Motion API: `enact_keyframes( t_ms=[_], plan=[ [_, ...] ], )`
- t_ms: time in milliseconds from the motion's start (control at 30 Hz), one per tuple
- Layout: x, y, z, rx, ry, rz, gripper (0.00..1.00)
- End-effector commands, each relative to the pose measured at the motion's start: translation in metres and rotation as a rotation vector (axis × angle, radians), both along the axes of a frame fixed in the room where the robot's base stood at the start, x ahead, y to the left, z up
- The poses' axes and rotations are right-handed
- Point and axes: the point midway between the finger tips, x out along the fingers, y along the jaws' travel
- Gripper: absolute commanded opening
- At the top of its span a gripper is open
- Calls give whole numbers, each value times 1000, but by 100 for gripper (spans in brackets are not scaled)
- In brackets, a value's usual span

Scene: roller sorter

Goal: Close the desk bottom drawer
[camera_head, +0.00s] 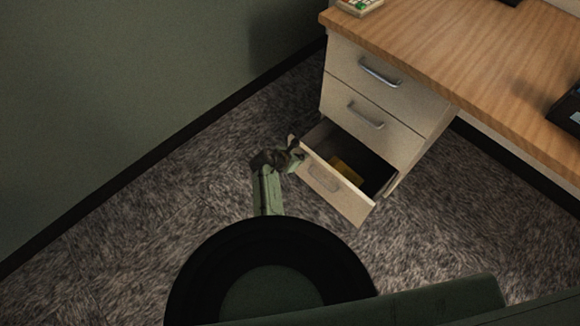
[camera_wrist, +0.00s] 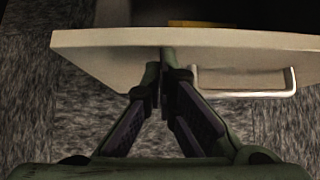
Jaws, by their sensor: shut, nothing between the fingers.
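The desk (camera_head: 480,45) has a wooden top and a stack of pale drawers with metal handles. The bottom drawer (camera_head: 354,204) is pulled out, and a yellow item (camera_head: 345,171) lies inside it. The two drawers above it are shut. My gripper (camera_head: 294,148) is at the left end of the drawer front. In the wrist view my gripper (camera_wrist: 166,70) is shut and empty, its tips at the drawer's front panel (camera_wrist: 110,62). I cannot tell whether they touch. The drawer handle (camera_wrist: 243,82) is to the right of the fingers.
A green wall (camera_head: 120,90) with a dark skirting runs along the left. Carpet (camera_head: 130,235) is clear around the drawer. A dark device (camera_head: 568,110) and a small pale object with green (camera_head: 358,6) are on the desk top.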

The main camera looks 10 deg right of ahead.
Motion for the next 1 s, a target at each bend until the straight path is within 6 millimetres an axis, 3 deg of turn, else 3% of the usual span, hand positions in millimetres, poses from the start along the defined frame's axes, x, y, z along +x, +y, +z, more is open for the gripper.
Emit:
enact_keyframes(
  t_ms=[600, 1000],
  plan=[
    [70, -97, -2, -1, -3, -4, 0],
    [100, -139, -1, -1, -2, -1, 0]
  ],
)
